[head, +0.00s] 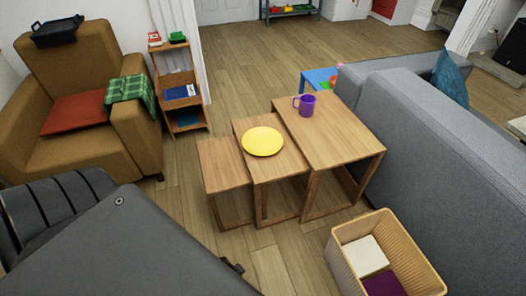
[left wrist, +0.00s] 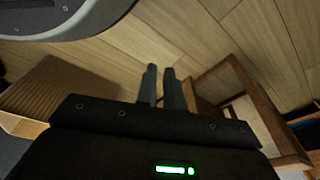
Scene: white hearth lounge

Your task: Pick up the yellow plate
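The yellow plate (head: 263,141) lies flat on the middle one of three wooden nesting tables (head: 299,164) in the head view. Nothing touches it from above. My left arm reaches in from the lower left of the head view, and its fingers are hidden there. In the left wrist view, my left gripper (left wrist: 160,70) has its two dark fingers close together with a thin gap between them. They hold nothing visible and point at the wooden floor, beside a wooden table frame (left wrist: 250,110). The plate is not in the wrist view. My right gripper is not in view.
A purple mug (head: 305,105) stands on the tallest table (head: 340,140). A woven basket (head: 340,262) with a white and a purple item stands in front. A grey sofa (head: 440,150) borders the right; a brown armchair (head: 85,90) and small shelf (head: 180,85) stand left.

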